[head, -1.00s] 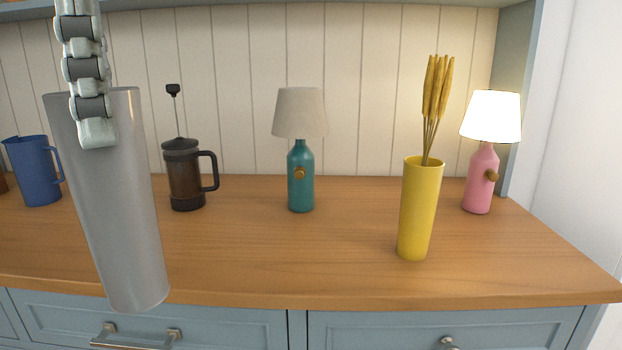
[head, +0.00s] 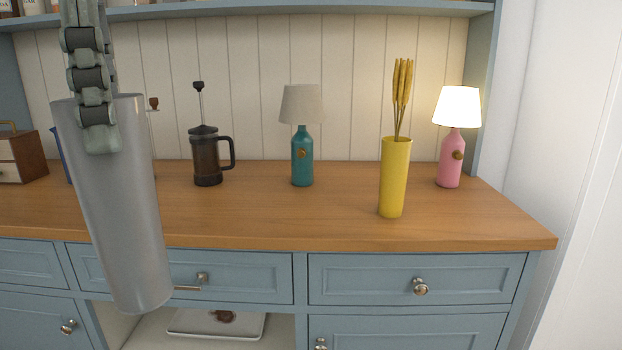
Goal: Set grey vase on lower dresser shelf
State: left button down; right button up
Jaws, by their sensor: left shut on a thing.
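The grey vase (head: 122,220) is tall and hangs slightly tilted in front of the dresser, at the left of the head view. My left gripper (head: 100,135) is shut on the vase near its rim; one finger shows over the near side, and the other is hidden. The vase is clear of the wooden counter (head: 300,225). Below the drawers, an open lower dresser shelf (head: 152,332) shows, with a light tray (head: 190,325) on it holding a small brown thing. The vase covers part of the opening's left side. My right gripper is not in view.
On the counter stand a French press (head: 206,165), a teal lamp (head: 302,160), a yellow vase (head: 394,180) with dried stalks and a lit pink lamp (head: 450,160). A wooden box (head: 30,160) is at far left. Drawer knobs (head: 420,286) stick out.

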pick_arm(q)
jog(key=w+f+m, duration=0.5)
jog(key=f, duration=0.4)
jog(key=w+f+m, duration=0.5)
jog(key=f, duration=0.3)
notch_tip(320, 180, down, 22)
jog(key=a+m, duration=0.1)
jog(key=m, duration=1.2)
jog(key=shift+w+a+r+m+y, duration=0.25)
jog(key=shift+w+a+m+y, duration=0.05)
jog(key=shift+w+m, duration=0.1)
jog(key=shift+r, duration=0.1)
jog(key=shift+a, duration=0.15)
